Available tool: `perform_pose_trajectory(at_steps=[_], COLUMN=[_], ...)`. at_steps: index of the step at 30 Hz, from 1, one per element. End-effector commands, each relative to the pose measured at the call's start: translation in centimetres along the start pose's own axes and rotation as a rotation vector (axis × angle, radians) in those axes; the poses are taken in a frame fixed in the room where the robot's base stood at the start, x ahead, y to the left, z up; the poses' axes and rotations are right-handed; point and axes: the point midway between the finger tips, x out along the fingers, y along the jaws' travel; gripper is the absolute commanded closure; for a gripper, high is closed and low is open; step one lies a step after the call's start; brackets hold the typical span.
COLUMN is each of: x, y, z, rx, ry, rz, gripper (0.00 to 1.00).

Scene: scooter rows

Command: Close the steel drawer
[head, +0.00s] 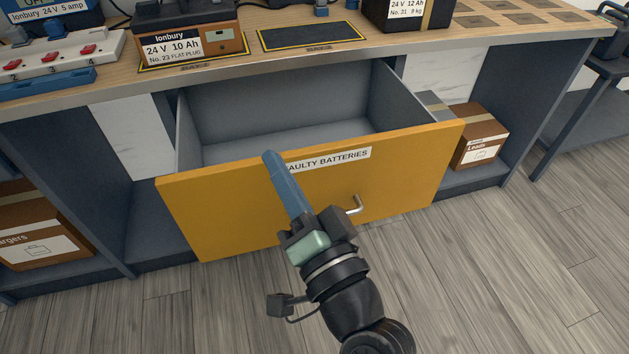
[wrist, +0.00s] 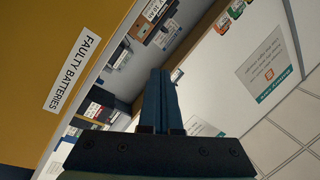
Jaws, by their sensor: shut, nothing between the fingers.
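The drawer (head: 235,205) is pulled out under the workbench in the head view and looks empty inside. Its front is orange-yellow, with a label reading "FAULTY BATTERIES", partly covered by my gripper, and a small metal handle (head: 354,206). The visible inner walls are grey. My gripper (head: 269,155) is shut and empty, its blue fingers in front of the drawer front, left of the handle, with tips near the top edge. I cannot tell if they touch it. In the wrist view the shut fingers (wrist: 160,75) point up, and the drawer front (wrist: 70,50) fills the left side.
Cardboard boxes stand on low shelves to the right (head: 480,140) and left (head: 40,230). The wooden floor before the drawer is clear.

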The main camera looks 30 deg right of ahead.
Motion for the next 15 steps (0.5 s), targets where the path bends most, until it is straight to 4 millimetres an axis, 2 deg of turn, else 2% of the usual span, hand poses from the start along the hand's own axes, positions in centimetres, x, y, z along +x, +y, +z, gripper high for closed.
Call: perform_pose_trajectory(at_steps=[1,3,6,10,12,15], x=[-2.1,-4.7,-8.2,-11.1,-11.7,-11.6], y=[3.0,6.1,9.3,11.6,12.1,12.4], z=[0.3,0.8,1.4,1.8,1.9,1.9], rx=[0.112,0.259,0.433,0.568,0.603,0.619], ry=[0.006,0.026,0.071,0.122,0.136,0.142], rz=[0.061,0.117,0.179,0.223,0.232,0.233], gripper=[1.0,1.0,1.0,1.0,1.0,1.0])
